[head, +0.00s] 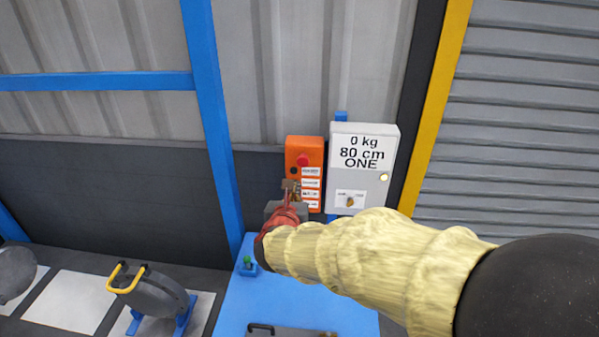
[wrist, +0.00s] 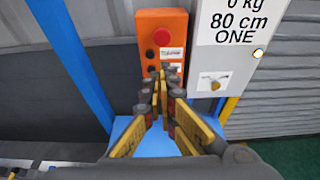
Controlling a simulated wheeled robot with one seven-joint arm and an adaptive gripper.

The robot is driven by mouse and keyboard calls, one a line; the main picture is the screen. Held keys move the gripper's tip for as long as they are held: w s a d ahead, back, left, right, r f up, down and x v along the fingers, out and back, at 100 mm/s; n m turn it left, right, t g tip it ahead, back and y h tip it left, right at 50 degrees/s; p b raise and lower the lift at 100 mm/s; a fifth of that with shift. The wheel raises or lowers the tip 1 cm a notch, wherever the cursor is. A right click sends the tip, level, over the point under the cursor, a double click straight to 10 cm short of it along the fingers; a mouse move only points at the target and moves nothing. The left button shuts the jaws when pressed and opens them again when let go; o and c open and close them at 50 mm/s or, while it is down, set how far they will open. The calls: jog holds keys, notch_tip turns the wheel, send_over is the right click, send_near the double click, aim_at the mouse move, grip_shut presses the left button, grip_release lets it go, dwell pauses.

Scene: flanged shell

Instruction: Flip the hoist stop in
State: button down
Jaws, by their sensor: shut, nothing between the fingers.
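The orange control box (head: 305,155) hangs on the wall in the middle of the head view, with a red round button (head: 303,160) and several white labels below it. It also shows in the wrist view (wrist: 153,21), with the red button (wrist: 161,37) near its top. I cannot tell which part is the hoist stop; the labels are too small to read. My gripper (head: 291,185) is shut and empty. In the wrist view its fingertips (wrist: 163,71) overlap the lower part of the orange box and hide what is there. I cannot tell whether they touch it.
A grey-white box (head: 378,145) reading "0 kg 80 cm ONE" hangs just right of the orange box, with a small knob (head: 350,202) low on it. A blue post (head: 215,120) stands to the left. A blue surface (head: 240,310) lies below.

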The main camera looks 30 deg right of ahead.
jog(key=shift+w+d, duration=0.1)
send_near(301, 167)
jog(key=f+x, duration=0.1)
jog(key=x, duration=0.4)
jog(key=shift+w+d+r+p, duration=0.3)
jog(key=shift+w, duration=0.15)
jog(key=shift+w, duration=0.1)
